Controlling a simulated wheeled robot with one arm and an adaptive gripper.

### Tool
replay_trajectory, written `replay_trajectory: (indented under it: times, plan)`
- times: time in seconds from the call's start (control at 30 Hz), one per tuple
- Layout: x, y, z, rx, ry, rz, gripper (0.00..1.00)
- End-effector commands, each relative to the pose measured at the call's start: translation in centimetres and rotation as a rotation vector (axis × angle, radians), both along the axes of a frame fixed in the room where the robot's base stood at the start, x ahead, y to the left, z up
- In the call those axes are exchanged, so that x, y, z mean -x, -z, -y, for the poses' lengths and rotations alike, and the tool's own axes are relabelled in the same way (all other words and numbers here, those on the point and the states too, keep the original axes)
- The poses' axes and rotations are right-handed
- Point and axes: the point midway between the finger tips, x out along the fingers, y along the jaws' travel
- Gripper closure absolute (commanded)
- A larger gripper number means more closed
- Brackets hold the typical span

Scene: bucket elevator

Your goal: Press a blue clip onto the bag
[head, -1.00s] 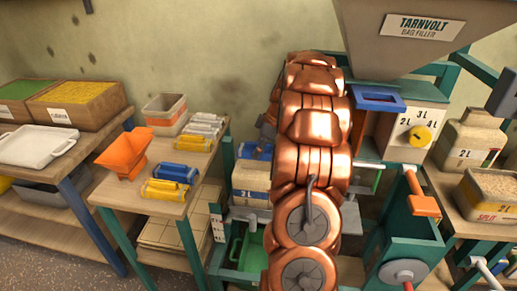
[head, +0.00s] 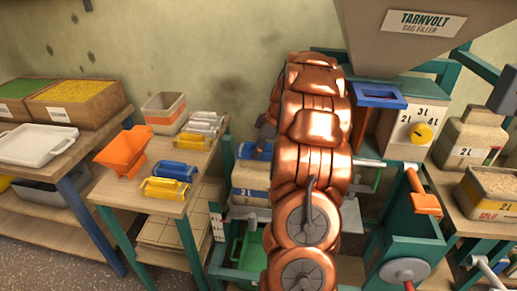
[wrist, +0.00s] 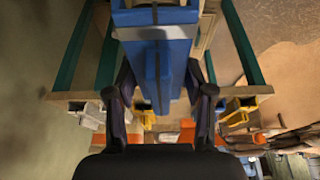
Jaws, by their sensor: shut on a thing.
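My gripper (wrist: 163,100) is shut on a blue clip (wrist: 152,65), which stands lengthwise between the dark fingers in the wrist view. In the head view my copper arm hides most of the gripper; a dark part of it (head: 266,130) shows at the arm's left edge. A pale bag with a blue band (head: 250,182) stands behind the arm, partly hidden. Blue (head: 252,151) shows at the bag's top, just below the gripper. Whether the clip is seated on the bag cannot be told. Other blue clips (head: 175,171) lie on the wooden table.
The table (head: 150,205) also holds yellow clips (head: 165,189), grey clips (head: 205,123), an orange funnel (head: 122,152) and a bin (head: 165,112). The filler hopper (head: 400,40) hangs above right. A green frame with an orange-handled lever (head: 424,203) stands right of my arm.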

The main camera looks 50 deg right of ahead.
Motion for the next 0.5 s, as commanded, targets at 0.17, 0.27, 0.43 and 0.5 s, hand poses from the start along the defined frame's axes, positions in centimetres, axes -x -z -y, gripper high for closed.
replay_trajectory:
  times: [0.17,0.27,0.43,0.5]
  plan:
    - [-0.01,0.27,-0.01,0.000,0.000,0.000,0.82]
    - [0.00,0.38,0.00,0.000,0.000,0.000,0.82]
    - [0.00,0.59,0.00,0.000,0.000,0.000,0.82]
    - [0.01,0.66,0.00,0.000,0.000,0.000,0.82]
